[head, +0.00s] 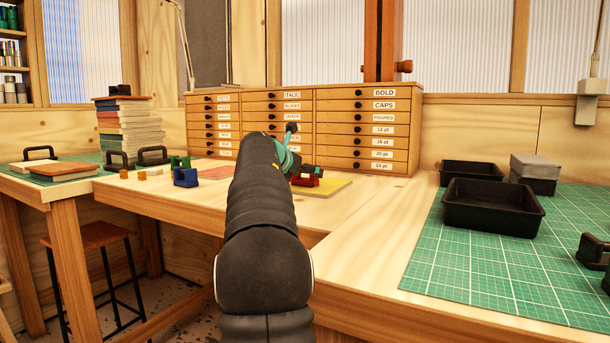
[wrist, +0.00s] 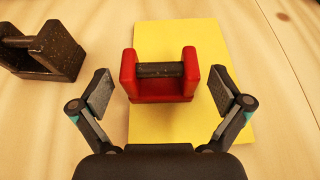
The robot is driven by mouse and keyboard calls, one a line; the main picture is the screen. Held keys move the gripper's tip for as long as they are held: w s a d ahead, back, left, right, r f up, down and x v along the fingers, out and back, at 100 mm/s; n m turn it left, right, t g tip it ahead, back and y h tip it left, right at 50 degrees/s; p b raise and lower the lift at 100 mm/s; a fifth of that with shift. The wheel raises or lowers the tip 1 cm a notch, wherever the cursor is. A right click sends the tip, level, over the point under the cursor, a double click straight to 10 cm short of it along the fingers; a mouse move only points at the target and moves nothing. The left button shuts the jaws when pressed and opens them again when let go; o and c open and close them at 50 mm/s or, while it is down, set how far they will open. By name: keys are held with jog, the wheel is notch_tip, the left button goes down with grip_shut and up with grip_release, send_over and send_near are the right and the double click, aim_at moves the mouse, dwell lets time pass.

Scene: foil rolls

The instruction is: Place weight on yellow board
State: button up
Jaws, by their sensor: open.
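The yellow board (wrist: 165,125) lies flat on the wooden bench, and its right part also shows in the head view (head: 333,188). In the head view the red weight (head: 306,181) is partly hidden by my arm. My gripper (wrist: 160,92) is open, with one finger on each side of the red weight and a gap on both sides. A dark speckled weight (wrist: 45,52) with a handle stands on bare wood left of the board.
A cabinet of labelled drawers (head: 340,130) stands behind the board. Blue (head: 186,177) and green (head: 180,162) weights stand on the bench to the left. Black trays (head: 492,206) sit on the green cutting mat (head: 450,270) at right. Bare wood lies right of the board.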

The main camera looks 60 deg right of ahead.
jog(key=v, duration=1)
jog(key=shift+a, duration=0.25)
